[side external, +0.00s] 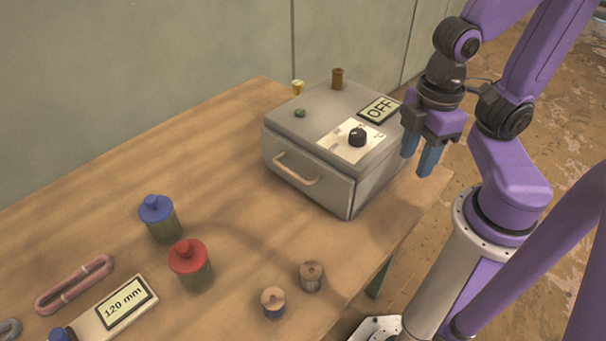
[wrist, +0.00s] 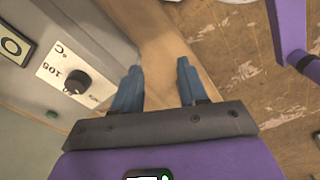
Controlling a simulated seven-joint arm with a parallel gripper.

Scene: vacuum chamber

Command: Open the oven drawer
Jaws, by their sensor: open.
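The oven is a grey box (side external: 300,115) on the wooden table, with a black knob and an OFF label on top. Its drawer front (side external: 310,180) faces left and toward the camera, with a pale bar handle (side external: 298,169). The drawer looks shut. My gripper (side external: 418,163) has blue fingers pointing down, beside the oven's right end, apart from the handle and empty. In the wrist view the open gripper fingers (wrist: 158,85) are over the table edge, and the oven top (wrist: 65,35) with the knob (wrist: 76,83) is at the left. The handle is out of the wrist view.
A blue-lidded jar (side external: 158,218), a red-lidded jar (side external: 190,264) and two small spools (side external: 273,302) (side external: 312,276) stand in front of the oven. A 120 mm display (side external: 124,304) and pink loop (side external: 75,284) lie at lower left. The table between the jars and drawer is clear.

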